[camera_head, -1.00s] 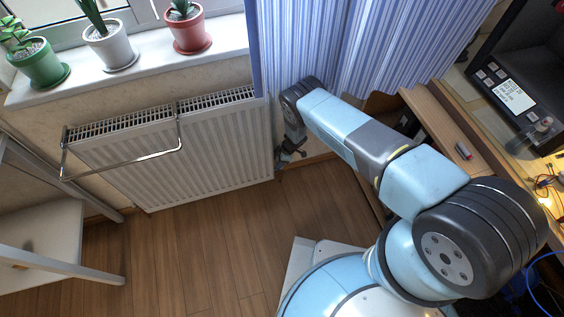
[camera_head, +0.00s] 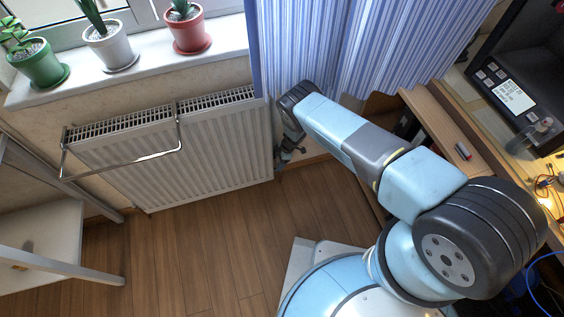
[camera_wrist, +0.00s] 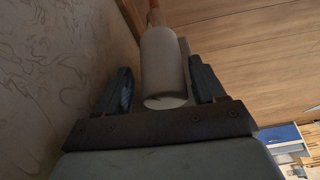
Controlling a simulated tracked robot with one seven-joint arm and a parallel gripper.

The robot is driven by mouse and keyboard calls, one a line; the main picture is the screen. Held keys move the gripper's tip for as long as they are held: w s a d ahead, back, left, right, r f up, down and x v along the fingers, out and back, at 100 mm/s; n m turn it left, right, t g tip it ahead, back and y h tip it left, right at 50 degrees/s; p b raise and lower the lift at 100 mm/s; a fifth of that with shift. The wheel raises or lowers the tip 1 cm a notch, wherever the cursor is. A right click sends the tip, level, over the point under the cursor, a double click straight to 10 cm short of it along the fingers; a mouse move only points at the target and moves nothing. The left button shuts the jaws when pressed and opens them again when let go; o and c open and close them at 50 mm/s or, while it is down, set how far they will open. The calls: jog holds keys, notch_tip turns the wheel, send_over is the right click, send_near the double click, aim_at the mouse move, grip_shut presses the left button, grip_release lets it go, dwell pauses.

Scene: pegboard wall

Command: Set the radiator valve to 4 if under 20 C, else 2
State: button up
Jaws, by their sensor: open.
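The white radiator (camera_head: 190,150) hangs on the wall under the window sill in the head view. In the wrist view the radiator valve (camera_wrist: 163,65), a pale cylindrical knob with a copper-coloured pipe beyond it, lies between the two fingers of my gripper (camera_wrist: 160,88). The fingers are open, one on each side, with a gap visible at the left finger. No number or mark on the knob can be read. In the head view my gripper (camera_head: 284,160) is at the radiator's lower right corner and the valve is hidden there. No temperature reading is legible.
A metal towel rail (camera_head: 125,160) sticks out from the radiator. Blue striped curtains (camera_head: 360,45) hang right of the radiator, beside a wooden desk (camera_head: 440,125) with a small display (camera_head: 514,97). The floor (camera_head: 190,255) between is clear.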

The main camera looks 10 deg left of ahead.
jog(key=v, duration=1.3)
jog(key=shift+r, duration=0.3)
jog(key=shift+w+d, duration=0.1)
jog(key=shift+w, duration=0.05)
